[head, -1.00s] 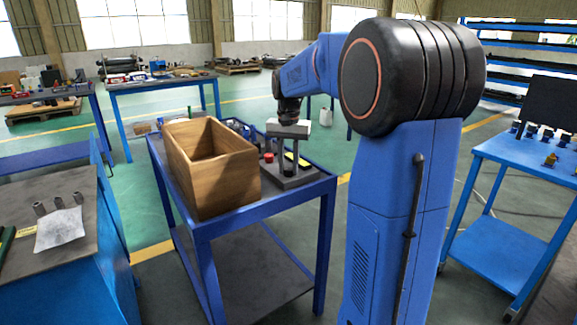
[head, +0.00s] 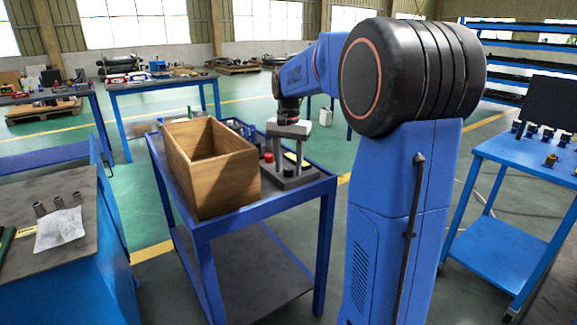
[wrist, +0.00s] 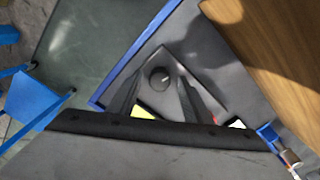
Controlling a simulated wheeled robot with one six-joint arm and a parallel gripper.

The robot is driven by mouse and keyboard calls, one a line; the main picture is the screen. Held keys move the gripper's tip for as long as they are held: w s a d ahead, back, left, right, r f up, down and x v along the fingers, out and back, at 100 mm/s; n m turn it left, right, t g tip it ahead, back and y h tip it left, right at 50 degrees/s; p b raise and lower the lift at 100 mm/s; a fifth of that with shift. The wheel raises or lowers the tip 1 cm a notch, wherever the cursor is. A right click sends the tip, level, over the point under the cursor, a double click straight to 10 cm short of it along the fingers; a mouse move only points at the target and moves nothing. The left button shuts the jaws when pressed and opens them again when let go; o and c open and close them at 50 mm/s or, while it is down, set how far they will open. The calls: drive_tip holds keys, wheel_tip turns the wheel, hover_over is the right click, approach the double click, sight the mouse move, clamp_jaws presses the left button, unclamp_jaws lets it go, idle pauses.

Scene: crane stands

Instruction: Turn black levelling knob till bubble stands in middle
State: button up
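The black levelling knob (wrist: 160,78) is a round dark knob on a grey plate in the wrist view. My gripper (wrist: 161,84) is open, with one dark finger on each side of the knob and a gap seeming to show on both sides. In the head view my gripper (head: 291,168) points straight down over the dark stand base (head: 300,181) on the blue cart. A yellow-green patch (wrist: 143,112) shows partly behind the gripper body in the wrist view; I cannot tell whether it is the level. No bubble can be made out.
A tall open wooden box (head: 228,180) stands close to the left of the stand on the blue cart (head: 262,222). A red knob (head: 268,157) sits beside the stand. Another blue cart (head: 520,160) with small parts is at the right. The cart's near right corner is clear.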

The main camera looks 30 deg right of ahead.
sight(288, 168)
wheel_tip(288, 168, up, 17)
drive_tip(key=shift+r, duration=0.2)
idle(0.7)
drive_tip(key=shift+a, duration=0.1)
drive_tip(key=s+a+f+n+t, duration=0.1)
drive_tip(key=s+a+f+n, duration=0.2)
drive_tip(key=s+a+f, duration=0.2)
drive_tip(key=s+a+f+n+t, duration=0.2)
drive_tip(key=s+a+f+n, duration=0.2)
drive_tip(key=s+f, duration=0.7)
drive_tip(key=s+a+f+n+t, duration=0.1)
drive_tip(key=s+a+f+n, duration=0.2)
drive_tip(key=s+a+f, duration=0.4)
drive_tip(key=s+f, duration=0.1)
drive_tip(key=s, duration=0.6)
drive_tip(key=shift+s+f+n+t, duration=0.2)
drive_tip(key=shift+s+n+t, duration=0.1)
drive_tip(key=shift+s+t, duration=0.1)
